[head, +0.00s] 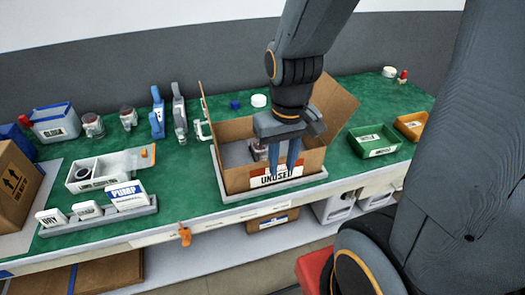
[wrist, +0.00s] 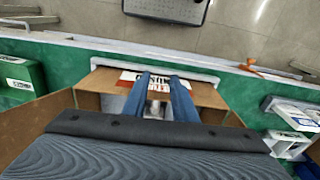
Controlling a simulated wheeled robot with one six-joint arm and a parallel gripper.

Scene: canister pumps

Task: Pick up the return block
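My gripper (head: 283,158) points down into an open cardboard box (head: 236,180) marked "UNUSED". Its two blue fingers are apart, and they also show in the wrist view (wrist: 161,82). A small pale thing (wrist: 155,107) shows in the gap between the fingers; I cannot tell whether they touch it. A jar-like thing with a reddish part (head: 258,150) is inside the box, left of the fingers. I cannot pick out the return block for certain; the box walls and my gripper hide part of the inside.
The box stands in a pale tray (head: 226,200) on the green bench, its flaps raised. A green bin (head: 375,141) and an orange bin (head: 411,125) are to the right. A label rack (head: 97,221) and a white tray (head: 72,181) are to the left.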

